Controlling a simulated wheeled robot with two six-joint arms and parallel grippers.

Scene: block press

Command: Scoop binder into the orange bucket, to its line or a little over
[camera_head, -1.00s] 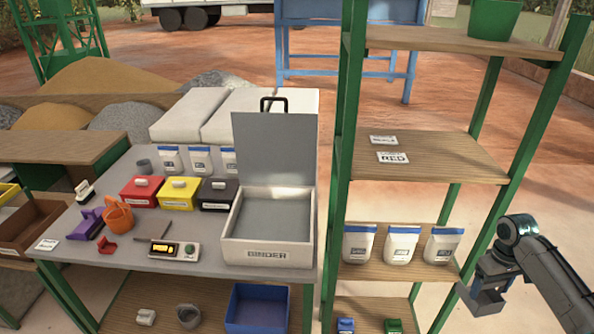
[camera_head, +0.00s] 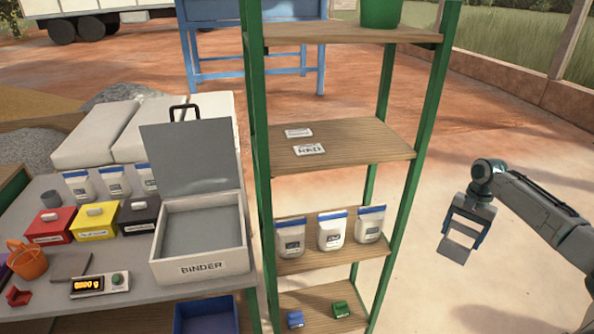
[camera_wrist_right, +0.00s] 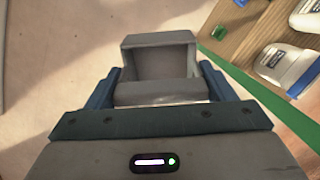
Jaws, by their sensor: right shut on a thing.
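My right gripper (camera_head: 468,222) is at the right of the head view, in the air right of the green shelf. In the right wrist view its blue fingers (camera_wrist_right: 160,92) are shut on a grey scoop (camera_wrist_right: 158,62), whose hollow looks empty; the scoop also shows in the head view (camera_head: 457,250). The orange bucket (camera_head: 28,264) stands on the grey table at the far left; its inside and line cannot be made out. The BINDER box (camera_head: 203,267) has its lid raised and a flat grey surface inside. My left gripper is not in view.
The green-framed shelf (camera_head: 340,145) stands between my right gripper and the table. It holds several white bags and small blue and green items. A scale (camera_head: 100,284) sits before the red, yellow and black boxes. Floor around my right gripper is clear.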

